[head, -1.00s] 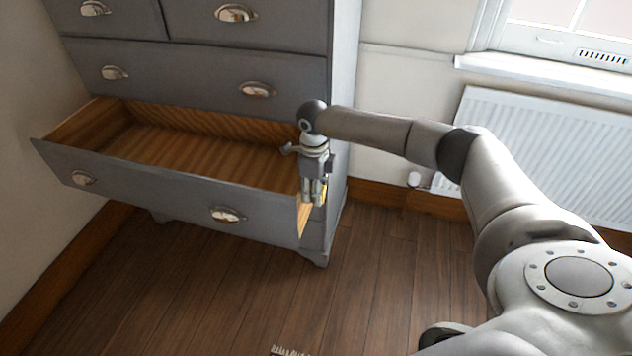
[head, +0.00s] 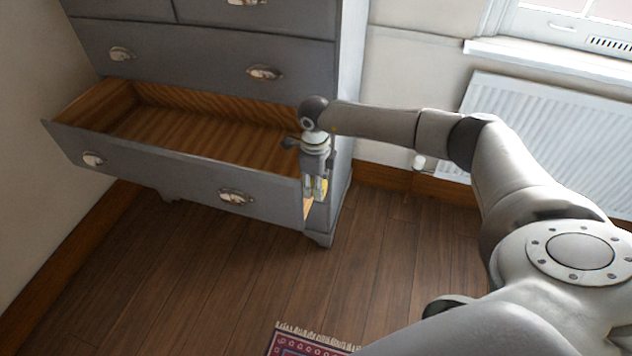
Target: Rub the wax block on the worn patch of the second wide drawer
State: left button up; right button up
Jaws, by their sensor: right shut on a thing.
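The second wide drawer (head: 170,178) of the grey chest is pulled open and empty. My right gripper (head: 316,192) points down just outside the drawer's right side, near its front end. It is shut on a small yellow block (head: 325,186), likely the wax block, mostly hidden by the fingers. A strip of the drawer's pale wooden side (head: 307,208) shows beside the fingertips. I cannot make out the worn patch, nor tell whether the block touches the wood. My left gripper is out of view.
The upper wide drawer (head: 190,60) is shut above the open one. A white radiator (head: 550,140) stands under the window at right. A fringed red rug (head: 300,345) lies at the bottom edge. The wooden floor (head: 180,270) before the chest is clear.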

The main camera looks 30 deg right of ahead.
jog(key=s+d+p, duration=0.2)
jog(key=s+d, duration=0.3)
jog(key=s, duration=0.1)
jog(key=shift+p, duration=0.35)
dwell(0.7)
